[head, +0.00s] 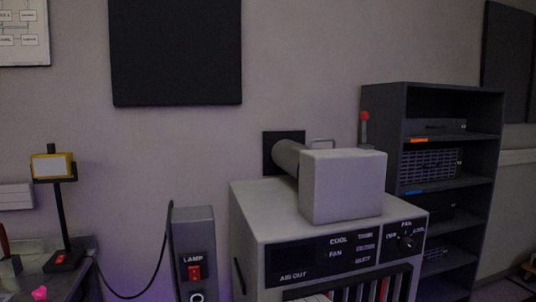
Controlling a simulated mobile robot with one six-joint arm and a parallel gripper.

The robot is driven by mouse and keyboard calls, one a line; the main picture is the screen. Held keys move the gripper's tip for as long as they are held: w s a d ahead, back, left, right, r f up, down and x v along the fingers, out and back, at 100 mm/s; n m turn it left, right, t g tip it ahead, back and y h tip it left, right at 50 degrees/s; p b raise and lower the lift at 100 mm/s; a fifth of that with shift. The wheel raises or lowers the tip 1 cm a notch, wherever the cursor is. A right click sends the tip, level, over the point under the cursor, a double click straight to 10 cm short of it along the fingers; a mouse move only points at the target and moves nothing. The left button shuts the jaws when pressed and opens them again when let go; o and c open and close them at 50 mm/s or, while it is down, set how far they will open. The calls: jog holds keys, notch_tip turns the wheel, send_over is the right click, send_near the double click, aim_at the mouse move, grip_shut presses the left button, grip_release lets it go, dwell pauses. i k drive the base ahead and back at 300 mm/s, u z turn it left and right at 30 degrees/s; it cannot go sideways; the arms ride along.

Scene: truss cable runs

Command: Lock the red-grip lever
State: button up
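A small red knob (364,116) tops a short grey stem, upright, behind the grey box on the cooling unit and just left of the dark shelf. I cannot tell which of the two is the red-grip lever, or whether either is locked. My gripper is not in view.
A light grey cooling unit (250,213) bears a grey box (341,186) with a duct to the wall. A lamp switch box (194,240) stands left of it. A yellow lamp (53,166) stands on the bench (30,246). A dark shelf (433,94) is at right.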

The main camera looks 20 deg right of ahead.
aim_at(364, 116)
jog(key=u, duration=0.15)
jog(key=k, duration=0.85)
jog(key=z, duration=0.55)
jog(key=i, duration=1)
jog(key=z, duration=0.1)
